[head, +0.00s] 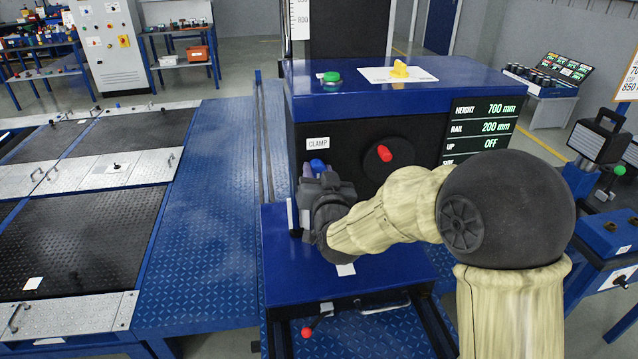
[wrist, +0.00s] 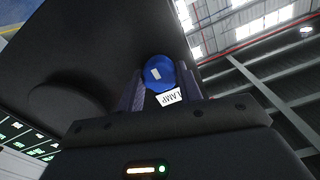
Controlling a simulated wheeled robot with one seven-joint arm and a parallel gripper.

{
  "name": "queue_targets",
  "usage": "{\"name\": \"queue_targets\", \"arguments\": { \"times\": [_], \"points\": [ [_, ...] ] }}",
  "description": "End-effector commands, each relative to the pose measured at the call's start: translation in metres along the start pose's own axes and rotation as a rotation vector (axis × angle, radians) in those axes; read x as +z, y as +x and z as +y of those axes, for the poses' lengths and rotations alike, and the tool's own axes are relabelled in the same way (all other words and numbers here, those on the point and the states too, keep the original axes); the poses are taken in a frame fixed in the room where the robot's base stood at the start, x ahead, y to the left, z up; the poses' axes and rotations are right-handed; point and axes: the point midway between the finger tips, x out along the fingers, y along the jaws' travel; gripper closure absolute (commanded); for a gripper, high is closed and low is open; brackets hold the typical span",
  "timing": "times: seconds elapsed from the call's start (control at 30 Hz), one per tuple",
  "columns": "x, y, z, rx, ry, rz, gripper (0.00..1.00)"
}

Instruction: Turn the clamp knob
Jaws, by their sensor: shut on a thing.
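The clamp knob is blue. In the head view the clamp knob (head: 317,165) shows just above my gripper, under a white CLAMP label (head: 317,143) on the black front panel of a blue machine. In the wrist view the knob (wrist: 159,73) is between my two fingers, with a small light mark on its face. My gripper (head: 313,178) is shut on the knob. In the wrist view the gripper (wrist: 163,92) fills the lower middle. The lower part of the knob is hidden by the gripper.
A red-handled knob (head: 384,153) is to the right on the same panel. A green button (head: 332,77) and a yellow knob (head: 400,68) are on the machine's top. A red-tipped lever (head: 307,331) juts out below.

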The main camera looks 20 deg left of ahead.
Motion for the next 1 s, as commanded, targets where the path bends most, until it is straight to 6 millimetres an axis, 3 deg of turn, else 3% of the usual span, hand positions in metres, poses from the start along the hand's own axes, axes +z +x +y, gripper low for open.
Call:
{"name": "queue_targets", "arguments": {
  "times": [0.47, 0.5, 0.57, 1.0],
  "points": [
    [-0.0002, -0.0001, 0.0004, 0.001, 0.080, -0.001, 0.87],
    [-0.0002, -0.0001, 0.0004, 0.001, 0.079, -0.001, 0.57],
    [-0.0002, -0.0001, 0.0004, 0.001, 0.079, -0.001, 0.45],
    [0.0003, -0.0068, 0.0001, 0.000, 0.078, -0.002, 0.43]
  ]
}}
